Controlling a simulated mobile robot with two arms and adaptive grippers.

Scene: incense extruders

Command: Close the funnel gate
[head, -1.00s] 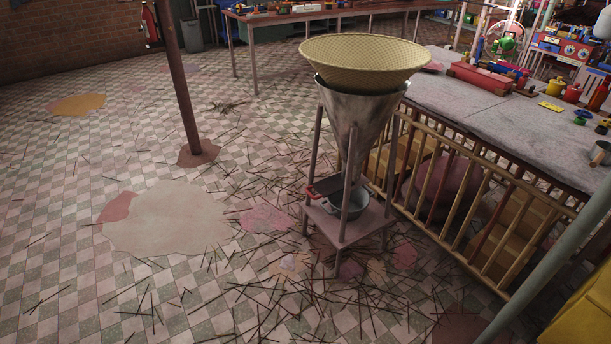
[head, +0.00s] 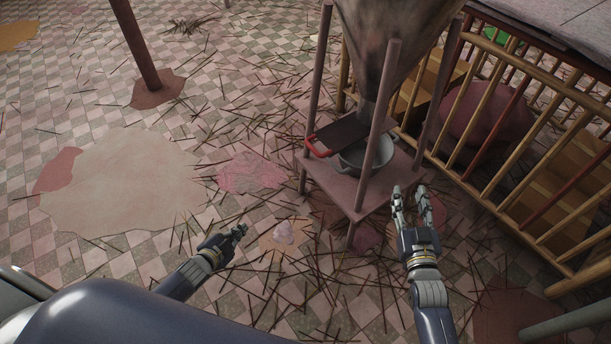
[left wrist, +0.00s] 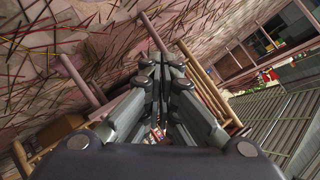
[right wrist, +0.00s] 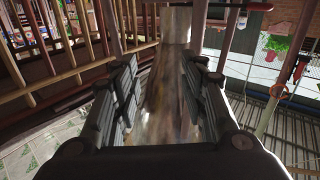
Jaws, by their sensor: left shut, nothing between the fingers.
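The metal funnel (head: 395,45) stands in a wooden stand, and its neck reaches down towards a grey pot (head: 372,158) on the stand's shelf (head: 330,187). The funnel gate (head: 352,132) is a dark flat plate at the neck, sticking out to the left, with a red handle (head: 317,148) at its outer end. My left gripper (head: 241,230) is shut and empty, low to the left of the stand and apart from the handle. My right gripper (head: 411,192) is open and empty, just right of the shelf. The right wrist view shows its fingers spread (right wrist: 163,75).
A wooden railing (head: 480,110) stands close on the right, with a table top (head: 560,25) above it. A post (head: 135,45) rises at the left. The tiled floor left of the stand is open, with scattered thin sticks and flat stains.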

